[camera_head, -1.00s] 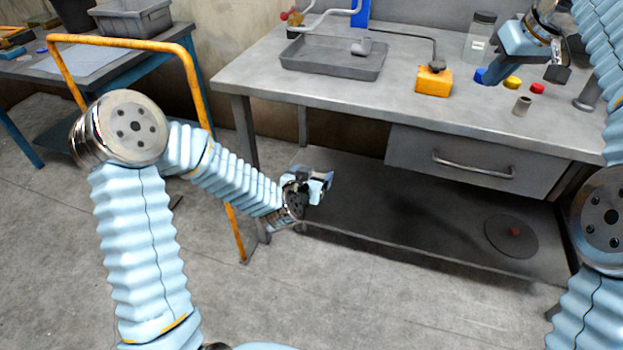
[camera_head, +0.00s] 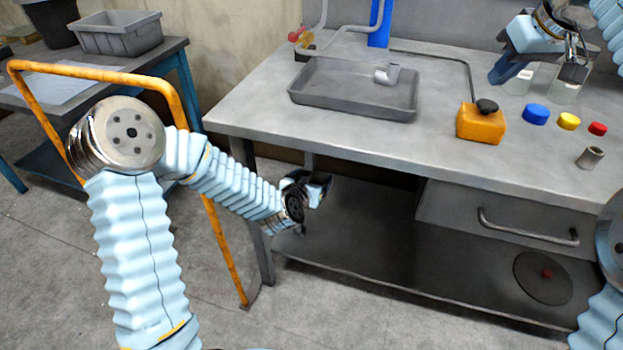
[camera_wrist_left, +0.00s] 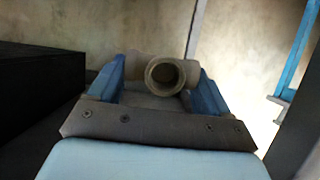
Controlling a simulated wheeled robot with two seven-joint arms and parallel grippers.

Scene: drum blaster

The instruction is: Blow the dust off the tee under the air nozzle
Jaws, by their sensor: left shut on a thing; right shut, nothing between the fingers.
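My left gripper (camera_head: 318,190) is low in front of the bench, below the tabletop edge, on the left side. In the left wrist view my left gripper (camera_wrist_left: 160,92) is shut on a grey tubular fitting, probably the tee (camera_wrist_left: 165,76), with a round opening facing the camera. Its dust cannot be made out. A second grey pipe piece (camera_head: 388,74) is at the tray's back right; I cannot tell if it is the air nozzle. Bent grey piping (camera_head: 345,30) with a red knob runs above the tray. My right gripper (camera_head: 503,72) is shut and empty over the bench's back right.
On the bench (camera_head: 260,110) are a grey tray (camera_head: 350,108), an orange block with black knob (camera_head: 481,124), blue (camera_head: 536,114), yellow (camera_head: 569,121) and red (camera_head: 598,128) caps, and a grey cylinder (camera_head: 590,158). An orange rail (camera_head: 225,250) stands left of the bench.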

